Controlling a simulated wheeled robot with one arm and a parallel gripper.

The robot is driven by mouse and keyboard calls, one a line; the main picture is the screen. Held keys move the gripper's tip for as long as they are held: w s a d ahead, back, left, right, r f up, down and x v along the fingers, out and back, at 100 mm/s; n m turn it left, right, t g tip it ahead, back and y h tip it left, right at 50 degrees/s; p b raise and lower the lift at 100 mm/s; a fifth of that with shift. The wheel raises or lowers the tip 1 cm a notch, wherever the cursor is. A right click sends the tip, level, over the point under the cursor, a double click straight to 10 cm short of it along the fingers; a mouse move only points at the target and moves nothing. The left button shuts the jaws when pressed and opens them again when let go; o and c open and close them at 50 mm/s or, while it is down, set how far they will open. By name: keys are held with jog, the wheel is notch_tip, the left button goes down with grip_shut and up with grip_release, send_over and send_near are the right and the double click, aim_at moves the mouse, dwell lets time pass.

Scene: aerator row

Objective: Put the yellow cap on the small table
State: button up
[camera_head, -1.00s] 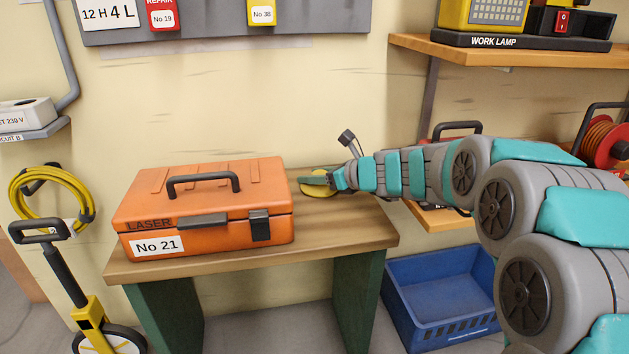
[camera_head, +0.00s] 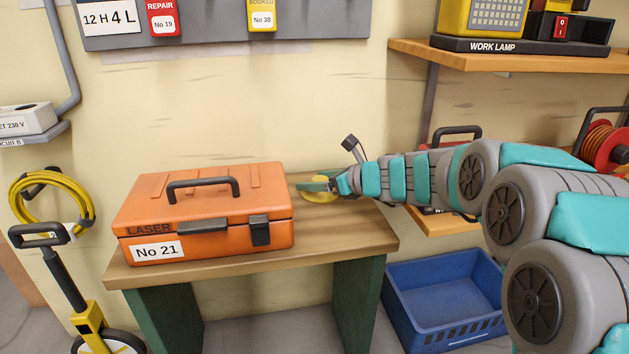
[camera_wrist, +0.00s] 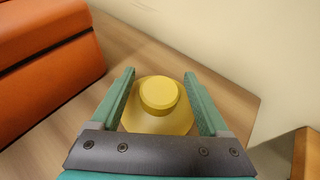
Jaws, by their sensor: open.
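The yellow cap (camera_wrist: 160,94) is a round disc with a raised knob. It sits on the wooden top of the small table (camera_head: 340,235), to the right of the orange case, and also shows in the head view (camera_head: 321,196). My gripper (camera_wrist: 158,85) is open, with one green finger on each side of the cap's knob. The fingers look apart from the knob, and nothing is held. In the head view my gripper (camera_head: 318,186) is low over the cap and partly covers it.
An orange case (camera_head: 205,210) labelled No 21 fills the left of the table. A blue crate (camera_head: 445,300) stands on the floor to the right. A shelf with a work lamp (camera_head: 520,43) is above right. The table's front right corner is bare.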

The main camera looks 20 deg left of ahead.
jog(key=p+v, duration=0.1)
jog(key=v, duration=1)
jog(key=shift+s+p, duration=0.1)
jog(key=shift+p, duration=0.3)
